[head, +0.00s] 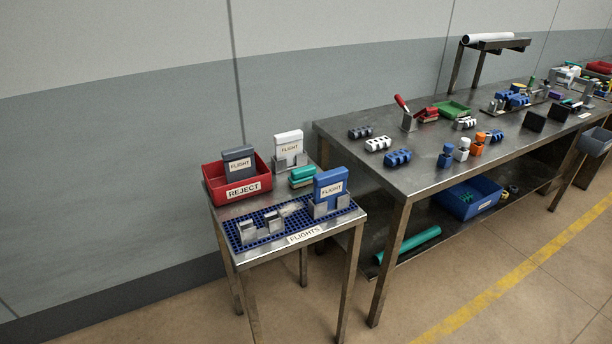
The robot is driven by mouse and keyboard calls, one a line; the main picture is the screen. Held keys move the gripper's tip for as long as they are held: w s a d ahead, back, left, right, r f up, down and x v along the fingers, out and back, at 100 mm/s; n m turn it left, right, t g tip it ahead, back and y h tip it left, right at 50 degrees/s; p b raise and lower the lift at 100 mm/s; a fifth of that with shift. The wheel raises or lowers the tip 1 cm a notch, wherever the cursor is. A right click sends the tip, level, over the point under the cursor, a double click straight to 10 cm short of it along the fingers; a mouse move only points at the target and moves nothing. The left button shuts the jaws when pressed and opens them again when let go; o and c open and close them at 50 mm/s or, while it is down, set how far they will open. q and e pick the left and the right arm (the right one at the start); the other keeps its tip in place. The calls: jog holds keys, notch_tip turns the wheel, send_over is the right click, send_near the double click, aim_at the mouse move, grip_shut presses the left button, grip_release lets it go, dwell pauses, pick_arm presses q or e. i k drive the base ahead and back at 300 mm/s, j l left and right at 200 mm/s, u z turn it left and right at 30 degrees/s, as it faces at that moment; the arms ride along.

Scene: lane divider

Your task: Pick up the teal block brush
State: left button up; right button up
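What looks like the teal block brush (302,174) lies on the small metal table (214,218), between the white "FLIGHT" block and the blue "FLIGHT" block. Its top is teal and a paler layer shows beneath it. The blue block in front hides part of its right side. Neither of my grippers shows in the head view.
A red "REJECT" bin (262,185) holding a grey block (238,162) stands left of the brush. The white block (289,146) is behind it, the blue block (330,187) in front on a blue grid mat (262,240). A long workbench (345,150) stands right.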

aim_at(300, 177)
jog(key=i+j+z, duration=0.55)
jog(key=j+z, duration=0.25)
jog(key=l, duration=0.1)
